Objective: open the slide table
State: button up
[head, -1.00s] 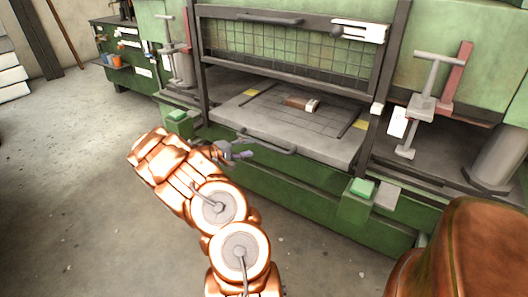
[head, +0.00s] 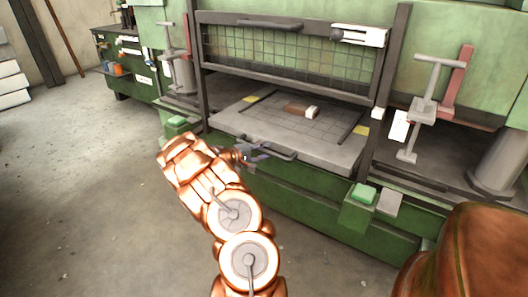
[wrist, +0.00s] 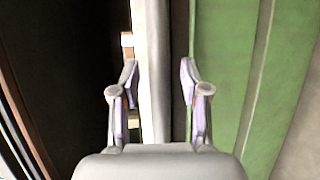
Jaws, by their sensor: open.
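The slide table (head: 232,119) is a grey gridded plate in the middle of the green press, below the raised mesh guard. A dark bar handle (head: 284,157) runs along its front edge. A small brown and white block (head: 300,110) lies on the plate. My gripper (head: 262,150) is open at the left part of the handle and partly covers it. In the wrist view, the open fingers of my gripper (wrist: 158,90) stand either side of a pale grey bar (wrist: 153,50). I cannot tell whether this is the handle or the table edge, nor whether the fingers touch it.
A mesh guard (head: 290,52) hangs above the table. Green button boxes (head: 362,194) stand out at the front, one on each side. A brown leather-like shape (head: 480,250) fills the lower right. The concrete floor (head: 110,190) on the left is clear.

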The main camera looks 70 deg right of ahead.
jog(key=shift+c, duration=0.3)
grip_shut()
dwell(0.3)
